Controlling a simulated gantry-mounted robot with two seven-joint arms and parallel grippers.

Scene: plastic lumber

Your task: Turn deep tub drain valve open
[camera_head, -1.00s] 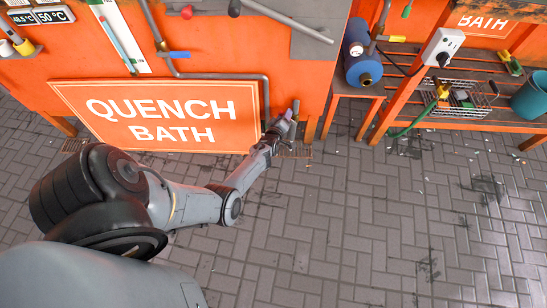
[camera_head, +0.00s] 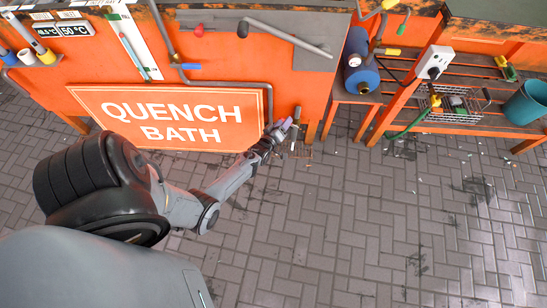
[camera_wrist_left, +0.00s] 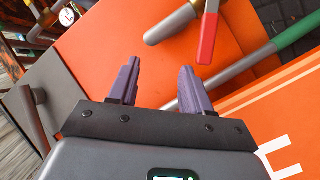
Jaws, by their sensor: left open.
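My left gripper (camera_head: 284,126) is low in front of the orange tub (camera_head: 235,55), just right of the QUENCH BATH sign. Its two purple fingers (camera_wrist_left: 159,90) are apart and empty in the left wrist view. A lever with a red grip (camera_wrist_left: 207,38) hangs just beyond and right of the fingertips, apart from them; it looks like a valve handle. A short pipe stub (camera_wrist_left: 172,22) is beside it, and also shows right of the gripper in the head view (camera_head: 296,117). The valve body is cut off at the top of the wrist view. My right gripper is not in view.
The QUENCH BATH sign (camera_head: 170,117) leans at the tub's front. A blue cylinder (camera_head: 361,75) and a shelf with a wire basket (camera_head: 455,103) stand right.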

